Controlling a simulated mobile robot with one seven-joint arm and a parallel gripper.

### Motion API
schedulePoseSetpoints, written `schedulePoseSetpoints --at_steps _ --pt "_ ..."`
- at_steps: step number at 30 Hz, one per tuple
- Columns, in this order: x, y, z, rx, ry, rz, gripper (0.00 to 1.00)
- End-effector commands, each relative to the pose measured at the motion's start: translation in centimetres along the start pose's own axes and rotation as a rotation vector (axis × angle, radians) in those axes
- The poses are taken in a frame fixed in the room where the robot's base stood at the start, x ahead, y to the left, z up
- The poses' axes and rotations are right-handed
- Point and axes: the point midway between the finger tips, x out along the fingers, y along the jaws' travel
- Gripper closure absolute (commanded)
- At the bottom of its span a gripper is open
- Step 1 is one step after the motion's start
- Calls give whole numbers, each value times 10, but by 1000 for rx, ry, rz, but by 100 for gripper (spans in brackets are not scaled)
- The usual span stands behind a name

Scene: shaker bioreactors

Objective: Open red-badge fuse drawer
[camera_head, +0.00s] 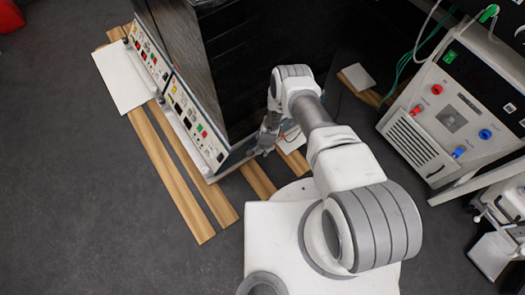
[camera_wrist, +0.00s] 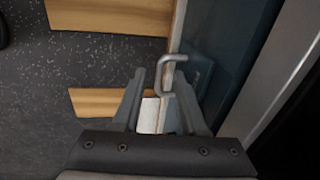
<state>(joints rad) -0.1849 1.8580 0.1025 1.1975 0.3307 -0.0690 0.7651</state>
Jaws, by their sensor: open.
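In the wrist view a grey C-shaped metal handle (camera_wrist: 160,76) sticks out from the dark bluish face of a unit (camera_wrist: 235,60). My gripper (camera_wrist: 158,80) is open, and the handle shows between its two fingertips. I cannot tell whether either finger touches it. In the head view my gripper (camera_head: 262,147) is low beside the near end of the black cabinet (camera_head: 262,65), just right of the white control panels (camera_head: 196,125). No red badge can be made out in either view, and the drawer front is largely hidden by my arm.
Wooden slats (camera_head: 175,175) lie on the dark floor under the cabinet. A white plate (camera_head: 120,78) lies at the far left. A white device with red and blue knobs (camera_head: 450,115) stands at the right. The floor at lower left is clear.

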Motion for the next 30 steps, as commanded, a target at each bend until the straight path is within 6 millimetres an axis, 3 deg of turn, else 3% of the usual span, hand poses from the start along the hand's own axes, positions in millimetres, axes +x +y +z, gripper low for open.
schedulePoseSetpoints --at_steps 8,16,30 --pt "2 0 0 0 0 0 58" --pt "1 0 0 0 0 0 100" --pt "1 0 0 0 0 0 100"
